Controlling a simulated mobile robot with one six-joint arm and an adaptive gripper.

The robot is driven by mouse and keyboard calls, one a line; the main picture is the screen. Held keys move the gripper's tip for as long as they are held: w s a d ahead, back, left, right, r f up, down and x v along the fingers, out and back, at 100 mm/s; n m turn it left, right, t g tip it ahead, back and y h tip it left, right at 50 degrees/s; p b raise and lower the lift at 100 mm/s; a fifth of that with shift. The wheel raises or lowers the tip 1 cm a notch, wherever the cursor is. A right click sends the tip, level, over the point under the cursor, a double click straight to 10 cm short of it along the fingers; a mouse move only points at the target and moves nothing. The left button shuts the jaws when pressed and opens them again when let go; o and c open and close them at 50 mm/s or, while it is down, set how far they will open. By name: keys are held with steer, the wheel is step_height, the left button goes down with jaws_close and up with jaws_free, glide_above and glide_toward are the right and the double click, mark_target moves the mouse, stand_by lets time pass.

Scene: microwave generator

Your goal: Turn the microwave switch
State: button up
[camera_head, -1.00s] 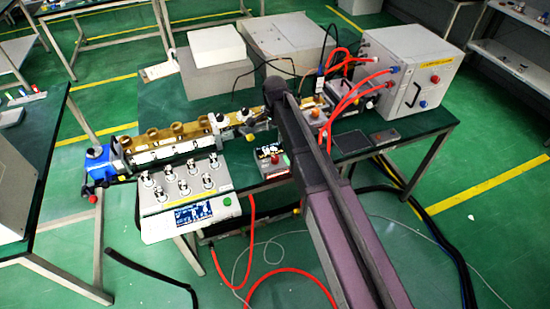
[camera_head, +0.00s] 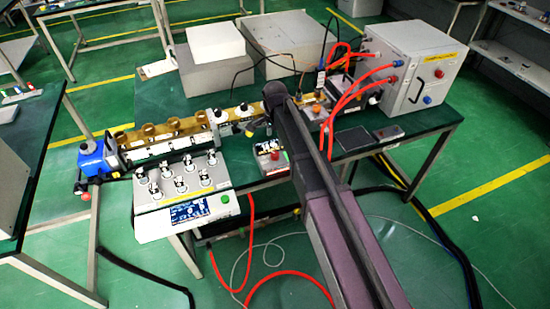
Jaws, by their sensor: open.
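The microwave generator setup stands on a dark green bench. A small control box with a display and a red knob (camera_head: 276,155) sits at the bench's front edge, just left of my arm. A grey cabinet (camera_head: 432,62) at the back right has a black handle, a red button (camera_head: 438,74) and a blue knob (camera_head: 427,99). I cannot tell which of these is the microwave switch. My dark arm reaches from the lower right to above the middle of the bench.
A brass-coloured waveguide (camera_head: 172,128) runs along the bench to a blue unit (camera_head: 92,158). A white panel with several knobs and a screen (camera_head: 187,212) stands in front. Red hoses (camera_head: 352,98) hang near the cabinet. Grey boxes (camera_head: 214,72) stand at the back.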

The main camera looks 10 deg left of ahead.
mark_target(275, 154)
steer(key=shift+f+b, duration=3.95)
steer(key=shift+f, duration=0.3)
jaws_close()
